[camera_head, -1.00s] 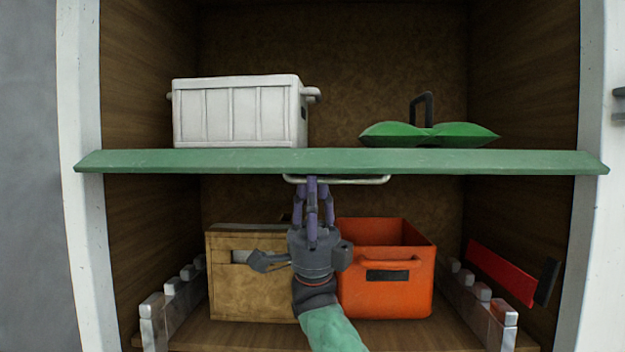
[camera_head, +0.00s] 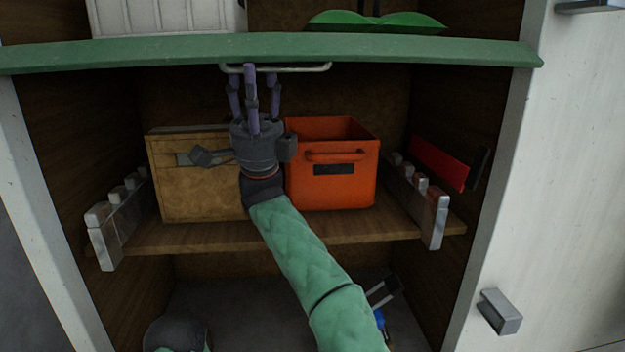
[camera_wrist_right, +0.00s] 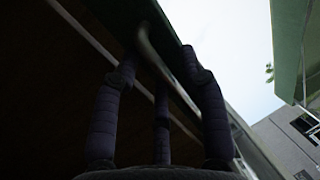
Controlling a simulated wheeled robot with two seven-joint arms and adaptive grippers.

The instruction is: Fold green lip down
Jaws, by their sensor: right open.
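The green lip (camera_head: 430,48) is a long shelf-edge board across the top of the head view, still jutting out along the upper shelf. A thin metal handle (camera_head: 310,69) hangs under its middle. My right gripper (camera_head: 252,72) is open and points up, its purple fingertips at the left part of the handle. In the right wrist view the handle (camera_wrist_right: 150,48) passes between the spread fingers (camera_wrist_right: 158,75); I cannot tell whether they touch it. The left gripper's fingers are not in view.
Above the lip are a white crate (camera_head: 165,17) and a green winged object (camera_head: 375,23). A white door (camera_head: 570,180) stands at right.

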